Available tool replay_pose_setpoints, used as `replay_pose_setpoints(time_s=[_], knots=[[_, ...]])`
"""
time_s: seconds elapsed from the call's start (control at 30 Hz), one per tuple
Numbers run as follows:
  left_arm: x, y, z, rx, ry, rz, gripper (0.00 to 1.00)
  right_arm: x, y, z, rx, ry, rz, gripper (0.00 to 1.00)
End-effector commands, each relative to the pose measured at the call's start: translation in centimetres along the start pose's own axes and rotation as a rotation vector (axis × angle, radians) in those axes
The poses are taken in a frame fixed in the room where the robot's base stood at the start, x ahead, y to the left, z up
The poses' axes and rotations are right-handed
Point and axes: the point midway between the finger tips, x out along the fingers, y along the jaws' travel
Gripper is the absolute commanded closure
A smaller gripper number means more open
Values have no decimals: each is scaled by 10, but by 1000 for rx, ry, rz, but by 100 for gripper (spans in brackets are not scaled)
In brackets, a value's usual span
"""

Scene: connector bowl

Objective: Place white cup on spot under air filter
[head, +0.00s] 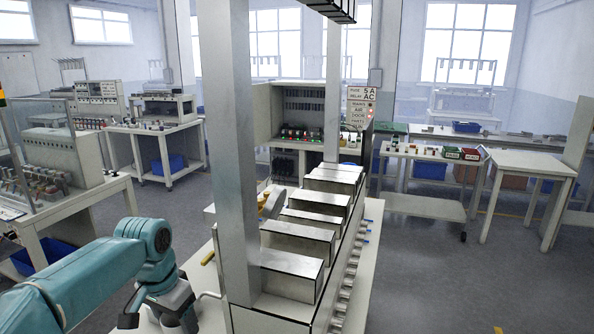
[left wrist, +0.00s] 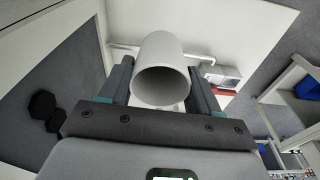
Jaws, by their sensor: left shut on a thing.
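The white cup (left wrist: 165,62) shows in the left wrist view, its round open end facing the camera. My left gripper (left wrist: 162,82) is shut on it, with a dark finger on each side. In the head view my left gripper (head: 172,308) is low at the left, beside the workbench with the metal boxes, partly cut off by the bottom edge. The cup cannot be made out there. I cannot tell for sure which part is the air filter, nor see the spot under it. My right gripper is not in view.
A grey upright post (head: 235,150) stands close to the right of my left arm. Several metal boxes (head: 290,272) line the bench behind it. A white pipe (left wrist: 196,57) runs behind the cup in the left wrist view. Open floor (head: 420,275) lies to the right.

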Motion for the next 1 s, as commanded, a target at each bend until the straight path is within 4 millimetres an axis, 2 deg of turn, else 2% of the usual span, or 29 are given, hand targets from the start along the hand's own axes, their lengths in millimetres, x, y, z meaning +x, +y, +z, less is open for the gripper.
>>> replay_pose_setpoints(time_s=[0.1, 0.33, 0.53, 0.8, 1.0], knots=[[22, 25, 22, -58, -4, -7, 67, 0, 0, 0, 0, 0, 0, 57], [73, 56, 52, -238, -5, -28, 67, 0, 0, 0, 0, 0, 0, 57], [81, 58, 44, -371, -2, -46, 67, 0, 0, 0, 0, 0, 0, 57], [117, 70, 79, -388, -4, -48, 67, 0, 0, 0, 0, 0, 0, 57], [120, 71, 82, -387, -1, -47, 67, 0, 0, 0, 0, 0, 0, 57]])
